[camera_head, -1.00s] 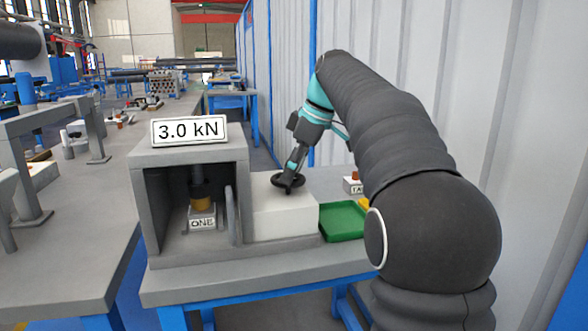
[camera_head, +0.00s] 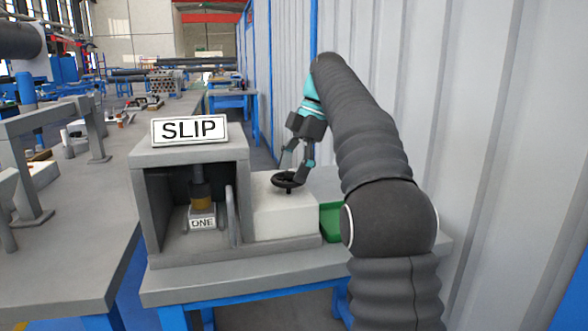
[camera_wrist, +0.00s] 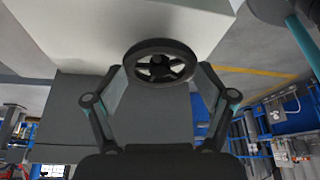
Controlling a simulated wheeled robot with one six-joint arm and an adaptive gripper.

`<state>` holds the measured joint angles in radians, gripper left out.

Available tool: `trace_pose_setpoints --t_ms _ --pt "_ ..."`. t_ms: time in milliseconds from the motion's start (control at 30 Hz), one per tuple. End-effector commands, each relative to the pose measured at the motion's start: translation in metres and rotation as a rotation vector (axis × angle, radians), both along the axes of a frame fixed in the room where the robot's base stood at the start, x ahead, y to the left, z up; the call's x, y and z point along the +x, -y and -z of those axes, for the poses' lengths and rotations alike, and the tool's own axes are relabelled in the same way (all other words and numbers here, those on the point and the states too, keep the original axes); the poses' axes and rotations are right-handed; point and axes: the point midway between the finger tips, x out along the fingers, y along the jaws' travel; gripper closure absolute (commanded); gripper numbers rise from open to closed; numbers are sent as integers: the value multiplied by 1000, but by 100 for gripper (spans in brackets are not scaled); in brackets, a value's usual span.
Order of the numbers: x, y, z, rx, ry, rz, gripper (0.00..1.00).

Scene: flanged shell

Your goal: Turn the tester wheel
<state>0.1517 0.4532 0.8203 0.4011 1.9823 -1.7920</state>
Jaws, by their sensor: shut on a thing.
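The black spoked tester wheel (camera_head: 288,180) sits on a short stem on top of the tester's white block (camera_head: 285,217). My gripper (camera_head: 294,172) is at the wheel, its two fingers coming down from above right. In the wrist view the fingers are shut on the wheel's rim (camera_wrist: 160,47) from either side. The sign (camera_head: 190,130) on top of the grey tester (camera_head: 150,158) reads SLIP. Inside the tester's open bay, a dark ram comes down on a brown piece (camera_head: 202,202) above a block labelled ONE (camera_head: 202,223).
A green tray (camera_head: 330,221) stands right of the white block, partly hidden by my arm. A corrugated wall (camera_head: 470,120) runs along the right. A long grey bench (camera_head: 75,225) with assorted parts stands at the left, across a narrow gap.

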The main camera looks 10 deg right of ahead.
Motion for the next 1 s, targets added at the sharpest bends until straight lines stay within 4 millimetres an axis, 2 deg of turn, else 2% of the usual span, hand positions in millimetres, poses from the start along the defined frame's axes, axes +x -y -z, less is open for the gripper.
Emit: trace_pose_setpoints --t_ms 33,533,567,600,633,1000 --pt "0 -2 5 2 -15 -15 54" --pt "0 -1 5 2 -16 -30 56" --pt "0 -1 5 2 -15 -30 16" --pt "0 -1 5 2 -14 -30 6" --pt "0 -1 4 2 -14 -29 0" --pt "0 2 1 0 -4 -23 0"
